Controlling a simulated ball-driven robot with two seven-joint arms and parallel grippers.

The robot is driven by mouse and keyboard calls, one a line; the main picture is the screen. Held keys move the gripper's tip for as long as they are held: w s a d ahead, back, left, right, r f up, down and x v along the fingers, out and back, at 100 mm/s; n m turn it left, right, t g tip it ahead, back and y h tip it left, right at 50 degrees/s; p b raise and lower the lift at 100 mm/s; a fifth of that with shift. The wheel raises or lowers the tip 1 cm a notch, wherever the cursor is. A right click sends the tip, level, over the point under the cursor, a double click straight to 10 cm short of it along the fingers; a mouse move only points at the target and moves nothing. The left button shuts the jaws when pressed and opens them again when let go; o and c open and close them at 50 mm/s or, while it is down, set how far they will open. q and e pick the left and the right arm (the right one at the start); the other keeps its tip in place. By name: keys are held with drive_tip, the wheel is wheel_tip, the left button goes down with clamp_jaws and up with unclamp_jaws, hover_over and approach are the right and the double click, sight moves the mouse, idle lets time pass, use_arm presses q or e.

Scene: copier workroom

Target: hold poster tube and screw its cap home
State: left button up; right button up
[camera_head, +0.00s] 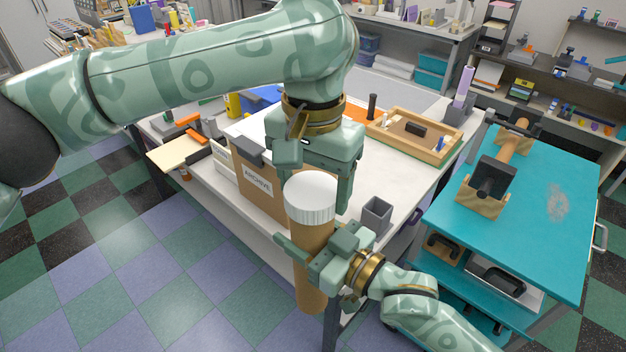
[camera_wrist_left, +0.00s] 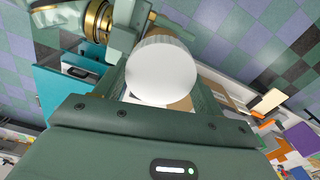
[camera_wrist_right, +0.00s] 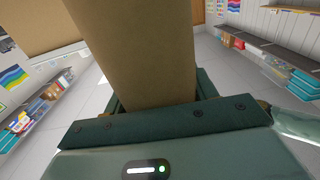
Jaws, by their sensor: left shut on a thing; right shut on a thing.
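The brown poster tube (camera_head: 311,285) stands roughly upright in front of the table, with its ribbed white cap (camera_head: 309,190) on top. My left gripper (camera_head: 316,190) reaches down from above and is shut on the cap; in the left wrist view the cap (camera_wrist_left: 161,72) sits between the fingers. My right gripper (camera_head: 313,258) comes in from the lower right and is shut on the tube below the cap. The tube's brown side (camera_wrist_right: 140,50) fills the middle of the right wrist view. The thread under the cap is hidden.
The white table (camera_head: 365,190) behind carries a cardboard archive box (camera_head: 258,187), a grey cup (camera_head: 376,214) and a wooden tray (camera_head: 414,135). A teal cart (camera_head: 545,190) with a wooden stand (camera_head: 483,205) is at the right. The checkered floor at lower left is clear.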

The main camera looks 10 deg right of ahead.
use_arm(q)
drive_tip(key=shift+f, duration=0.65)
drive_tip(key=shift+f, duration=0.55)
